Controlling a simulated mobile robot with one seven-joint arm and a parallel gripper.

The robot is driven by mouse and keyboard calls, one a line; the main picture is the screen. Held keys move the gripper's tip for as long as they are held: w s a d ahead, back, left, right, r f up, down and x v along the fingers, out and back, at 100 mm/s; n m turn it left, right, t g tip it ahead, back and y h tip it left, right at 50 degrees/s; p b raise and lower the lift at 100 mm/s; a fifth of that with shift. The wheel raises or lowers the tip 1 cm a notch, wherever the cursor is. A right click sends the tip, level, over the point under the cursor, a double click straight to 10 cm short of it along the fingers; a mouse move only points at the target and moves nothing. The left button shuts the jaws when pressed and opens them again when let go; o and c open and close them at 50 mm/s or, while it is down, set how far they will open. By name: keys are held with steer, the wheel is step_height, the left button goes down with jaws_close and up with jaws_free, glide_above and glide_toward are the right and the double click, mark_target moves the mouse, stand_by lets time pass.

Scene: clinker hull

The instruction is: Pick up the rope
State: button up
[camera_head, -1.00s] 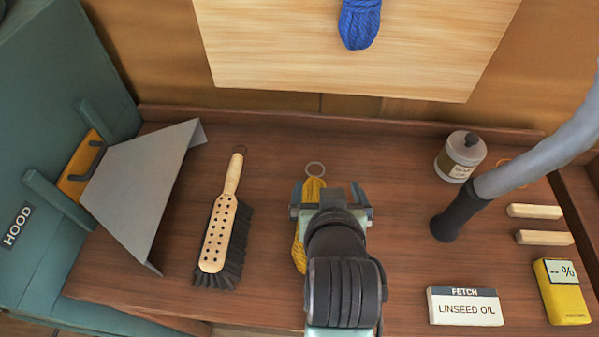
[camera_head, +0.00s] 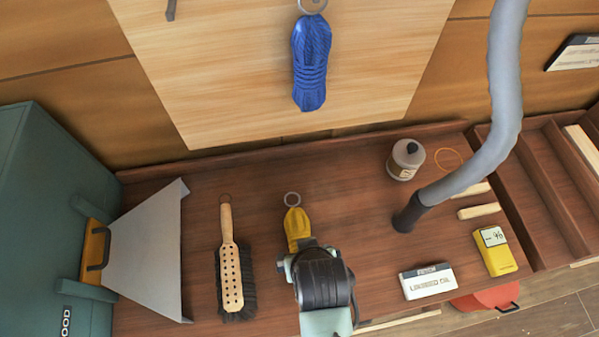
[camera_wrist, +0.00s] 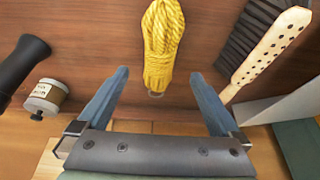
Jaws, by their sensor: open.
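A yellow rope bundle (camera_head: 297,225) with a ring at its far end lies on the brown bench. A second, blue rope bundle (camera_head: 311,65) hangs by a ring on the pale wooden board. My gripper (camera_head: 308,258) is over the bench at the near part of the yellow bundle and hides that part in the head view. In the wrist view, the open fingers of my gripper (camera_wrist: 158,78) stand apart on either side of the yellow rope's ring end (camera_wrist: 162,45). Nothing is held, and neither finger visibly touches the rope.
A brush (camera_head: 230,265) lies left of the yellow rope, with a grey metal hood (camera_head: 145,250) beyond it. To the right are a grey hose (camera_head: 470,170), a jar (camera_head: 405,160), a linseed oil box (camera_head: 427,281) and a yellow meter (camera_head: 494,252). Bare bench surrounds the rope.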

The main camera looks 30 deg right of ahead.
steer(key=shift+w+p+x, duration=0.2)
steer(key=shift+p+x, duration=0.25)
steer(key=shift+x, duration=4.45)
steer(key=shift+r, duration=0.1)
steer(key=shift+d, duration=0.1)
steer(key=c, duration=1.5)
steer(key=shift+r, duration=5.1)
